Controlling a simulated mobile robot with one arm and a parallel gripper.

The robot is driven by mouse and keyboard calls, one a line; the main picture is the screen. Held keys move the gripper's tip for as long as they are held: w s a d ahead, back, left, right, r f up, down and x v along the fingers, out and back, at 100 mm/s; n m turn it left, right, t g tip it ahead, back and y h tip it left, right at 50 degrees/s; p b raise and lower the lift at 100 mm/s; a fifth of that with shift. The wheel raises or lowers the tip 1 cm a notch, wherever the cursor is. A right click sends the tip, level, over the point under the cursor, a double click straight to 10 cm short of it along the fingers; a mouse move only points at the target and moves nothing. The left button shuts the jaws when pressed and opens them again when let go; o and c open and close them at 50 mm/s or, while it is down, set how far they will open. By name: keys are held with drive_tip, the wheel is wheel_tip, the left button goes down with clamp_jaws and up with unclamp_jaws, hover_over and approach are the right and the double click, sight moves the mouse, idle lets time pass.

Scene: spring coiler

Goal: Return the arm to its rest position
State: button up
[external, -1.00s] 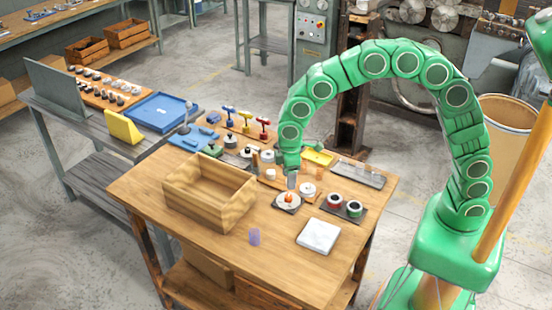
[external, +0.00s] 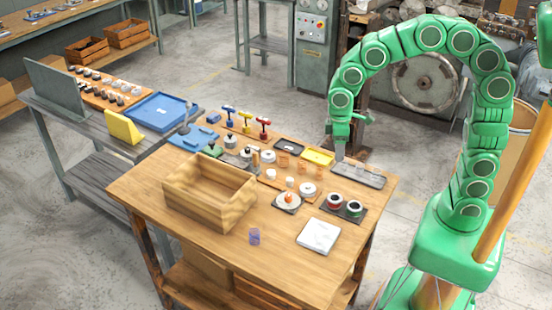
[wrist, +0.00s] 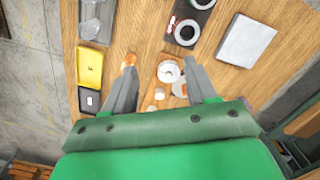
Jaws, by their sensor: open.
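My green segmented arm (external: 432,35) arches over the right side of the wooden table (external: 210,232). My gripper (external: 340,153) hangs above the table's back right part, near the dark grey tray (external: 362,177). In the wrist view the two grey fingers of my gripper (wrist: 161,82) stand apart with nothing held between them. A white round piece (wrist: 168,71) shows below and between the fingers, on the table. The gripper looks clear of the table surface.
On the table are an open wooden box (external: 205,205), a white square plate (external: 318,236), a dark tray with two ringed spools (external: 343,207), a yellow tray (external: 317,156) and a purple cylinder (external: 254,236). A side bench with a blue tray (external: 161,111) stands left. The front of the table is mostly clear.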

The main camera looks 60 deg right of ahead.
drive_tip(key=s+d+r+m, duration=0.1)
drive_tip(key=s+d, duration=0.3)
drive_tip(key=s, duration=0.4)
drive_tip(key=s+d+r+m, duration=0.1)
drive_tip(key=s+d+m, duration=0.2)
drive_tip(key=s, duration=0.6)
drive_tip(key=s+d+r+m+g, duration=0.1)
drive_tip(key=s+d, duration=0.4)
drive_tip(key=s, duration=0.4)
drive_tip(key=shift+d+m, duration=0.25)
drive_tip(key=shift+m, duration=0.15)
drive_tip(key=shift+w, duration=0.15)
drive_tip(key=shift+c, duration=0.6)
